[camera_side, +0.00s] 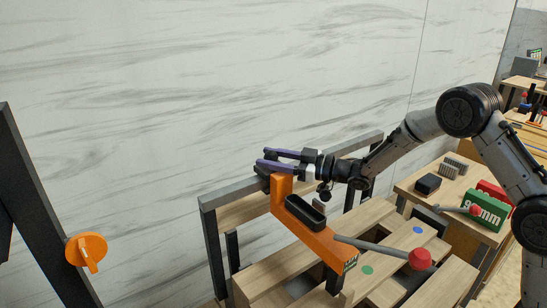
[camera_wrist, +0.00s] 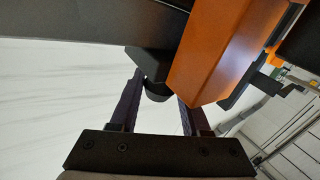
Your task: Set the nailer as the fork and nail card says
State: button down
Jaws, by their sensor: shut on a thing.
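The nailer (camera_side: 315,235) is an orange body with a black oval part on top, mounted at the wooden bench. A grey lever with a red knob (camera_side: 419,259) extends from it to the right. My gripper (camera_side: 262,159) is at the nailer's raised far end, its purple fingers pointing left. In the wrist view, the orange body (camera_wrist: 212,58) is close beside the fingers, and a rounded black part (camera_wrist: 157,88) sits between them. My gripper is shut on this black part; its contacts are partly hidden. I cannot make out a fork and nail card.
An orange dial (camera_side: 86,250) with a pale pointer is at the left. A dark frame (camera_side: 225,192) stands behind the nailer.

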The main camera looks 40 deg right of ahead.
jog(key=a, duration=1.2)
jog(key=shift+a, duration=0.2)
jog(key=shift+c, duration=2.4)
grip_release()
jog(key=shift+o, duration=0.5)
jog(key=shift+d, duration=0.1)
jog(key=shift+s+d, duration=0.1)
jog(key=shift+s, duration=0.1)
jog(key=v, duration=1.3)
jog(key=shift+s, duration=0.2)
jog(key=shift+d, duration=0.1)
